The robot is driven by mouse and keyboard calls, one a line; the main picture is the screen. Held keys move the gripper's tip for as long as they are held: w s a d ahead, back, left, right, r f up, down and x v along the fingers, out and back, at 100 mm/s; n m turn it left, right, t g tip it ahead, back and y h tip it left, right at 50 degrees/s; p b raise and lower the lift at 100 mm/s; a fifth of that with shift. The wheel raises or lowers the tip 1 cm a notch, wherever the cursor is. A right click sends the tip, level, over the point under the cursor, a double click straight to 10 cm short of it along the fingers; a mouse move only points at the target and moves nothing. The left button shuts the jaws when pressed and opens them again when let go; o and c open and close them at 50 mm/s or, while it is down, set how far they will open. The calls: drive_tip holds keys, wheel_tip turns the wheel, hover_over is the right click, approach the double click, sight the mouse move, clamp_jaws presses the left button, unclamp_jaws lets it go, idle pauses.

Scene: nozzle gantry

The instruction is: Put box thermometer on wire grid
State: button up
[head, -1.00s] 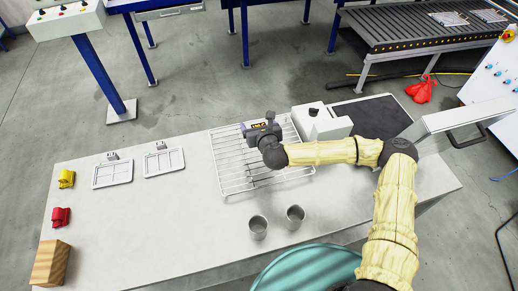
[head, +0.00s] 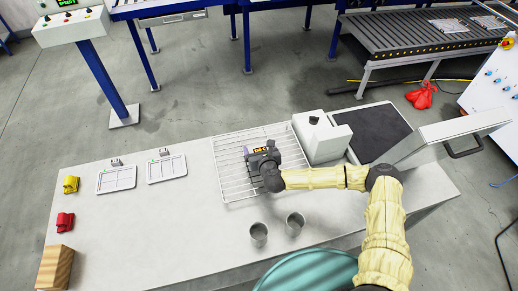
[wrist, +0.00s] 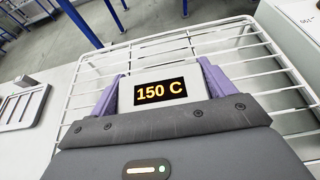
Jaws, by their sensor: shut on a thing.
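The box thermometer (wrist: 160,92) is a pale box with a dark display reading "150 C" in the wrist view. My gripper (wrist: 158,88) is shut on it, with one purple finger at each side. In the head view, the gripper (head: 262,152) is over the white wire grid (head: 232,185), which lies on the worktable. The grid's bars (wrist: 245,60) also show around and beyond the box in the wrist view. The underside of the box is hidden, so I cannot tell whether it touches the bars.
A white device (head: 325,140) with a black knob stands right of the grid, beside a dark pad (head: 375,130). Two metal cups (head: 259,234) stand in front. Two white trays (head: 117,177), yellow and red items, and a wooden block (head: 56,268) are left. The table's middle left is clear.

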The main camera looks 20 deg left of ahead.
drive_tip(key=shift+f, duration=0.35)
drive_tip(key=shift+f, duration=0.15)
drive_tip(key=o, duration=1.2)
drive_tip(key=shift+s+d+r+b, duration=0.25)
drive_tip(key=shift+s+b, duration=0.05)
drive_tip(key=shift+s, duration=0.2)
drive_tip(key=b+v, duration=0.3)
drive_tip(key=v, duration=0.8)
